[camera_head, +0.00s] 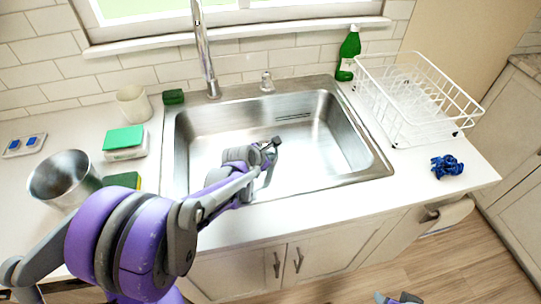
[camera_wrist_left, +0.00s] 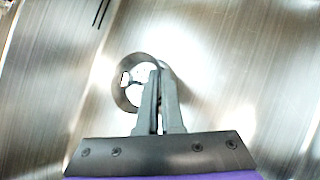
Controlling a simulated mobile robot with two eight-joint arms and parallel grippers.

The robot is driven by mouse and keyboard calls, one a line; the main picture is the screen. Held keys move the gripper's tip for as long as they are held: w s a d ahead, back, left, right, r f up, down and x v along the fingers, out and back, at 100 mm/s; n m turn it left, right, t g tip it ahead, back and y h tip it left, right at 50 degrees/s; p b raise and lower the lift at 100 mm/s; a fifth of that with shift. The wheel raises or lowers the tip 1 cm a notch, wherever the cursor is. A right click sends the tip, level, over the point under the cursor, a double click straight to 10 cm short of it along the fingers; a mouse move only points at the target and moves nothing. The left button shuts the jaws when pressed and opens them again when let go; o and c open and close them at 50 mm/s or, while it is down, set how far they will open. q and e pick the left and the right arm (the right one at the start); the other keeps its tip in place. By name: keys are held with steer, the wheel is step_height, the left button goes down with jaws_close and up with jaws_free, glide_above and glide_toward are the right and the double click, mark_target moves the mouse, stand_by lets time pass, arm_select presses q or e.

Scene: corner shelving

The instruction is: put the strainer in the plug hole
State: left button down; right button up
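My left gripper (camera_head: 272,148) is low over the steel sink basin (camera_head: 205,150). In the left wrist view its two fingers (camera_wrist_left: 158,75) are close together with a thin gap. Their tips are over a round metal ring with a bright centre, which looks like the strainer (camera_wrist_left: 122,98); they appear shut on its middle. I cannot tell whether the ring is above the plug hole or seated in it. The plug hole itself is not distinct in either view. A bit of my right gripper (camera_head: 400,298) shows at the bottom edge of the head view; its fingers are unclear.
The tap (camera_head: 203,50) rises behind the sink. A dish rack (camera_head: 420,100), green bottle (camera_head: 349,52) and blue crumpled cloth (camera_head: 447,166) are at the right. A metal pot (camera_head: 62,178), cup (camera_head: 133,103) and sponges (camera_head: 123,138) stand at the left. The right part of the basin is clear.

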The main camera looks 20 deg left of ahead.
arm_select(q)
steer(key=shift+f+b, duration=0.6)
steer(key=shift+f, duration=0.05)
steer(key=c, duration=1)
jaws_free()
steer(key=shift+c, duration=0.2)
steer(key=shift+r, duration=0.1)
steer(key=shift+r+p, duration=0.55)
steer(key=p+v, duration=0.1)
steer(key=v, duration=1.1)
steer(key=shift+p, duration=0.35)
